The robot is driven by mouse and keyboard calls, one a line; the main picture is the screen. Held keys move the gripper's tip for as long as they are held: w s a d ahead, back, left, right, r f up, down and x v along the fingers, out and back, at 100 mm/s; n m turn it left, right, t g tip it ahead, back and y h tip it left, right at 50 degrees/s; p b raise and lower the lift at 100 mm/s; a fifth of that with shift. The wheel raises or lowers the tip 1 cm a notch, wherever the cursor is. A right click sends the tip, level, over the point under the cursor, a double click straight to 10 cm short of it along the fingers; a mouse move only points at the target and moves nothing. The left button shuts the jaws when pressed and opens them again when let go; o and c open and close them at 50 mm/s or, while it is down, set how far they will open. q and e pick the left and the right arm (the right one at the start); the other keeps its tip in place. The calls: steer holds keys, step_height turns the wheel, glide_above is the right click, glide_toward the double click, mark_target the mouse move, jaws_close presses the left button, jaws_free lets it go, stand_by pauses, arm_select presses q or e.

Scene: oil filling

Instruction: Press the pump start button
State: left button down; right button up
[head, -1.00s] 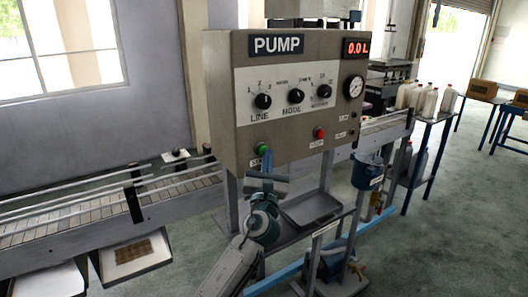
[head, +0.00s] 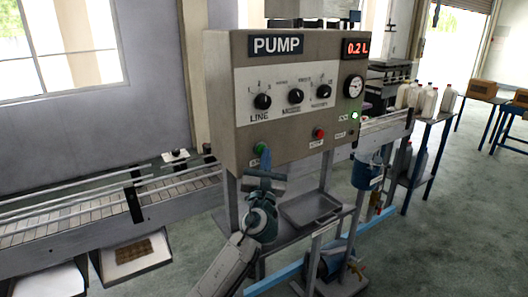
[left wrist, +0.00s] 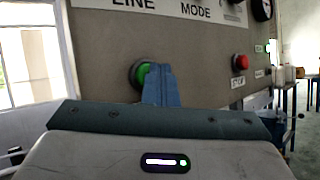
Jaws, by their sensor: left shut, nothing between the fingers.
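The grey pump panel (head: 225,90) is labelled PUMP, and its red display (head: 355,47) reads 0.2 L. The green button (head: 260,149) is at its lower left, and it also shows in the left wrist view (left wrist: 139,76), partly hidden by my fingers. My left gripper (head: 265,157) is shut and empty, its blue fingertips in front of the green button. I cannot tell whether they touch it. The red button (head: 319,133) is to the right. A small green lamp (head: 355,115) glows at the panel's right side. My right gripper is not in view.
Three black knobs, one a line knob (head: 262,101), and a round gauge (head: 353,88) are on the panel. A metal tray (head: 311,207) lies below. A conveyor (head: 80,222) runs at left. White bottles (head: 428,102) stand on a table at right.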

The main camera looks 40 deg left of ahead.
arm_select(q)
steer(key=shift+d, duration=0.15)
steer(key=shift+s+d+p, duration=0.3)
steer(key=shift+s+d, duration=0.05)
steer(key=shift+d, duration=0.4)
steer(key=d, duration=0.1)
steer(key=s+d, duration=0.1)
steer(key=d, duration=0.1)
steer(key=d+p, duration=0.1)
steer(key=shift+s+d, duration=0.3)
steer(key=shift+s, duration=0.1)
steer(key=shift+f, duration=0.1)
stand_by(0.4)
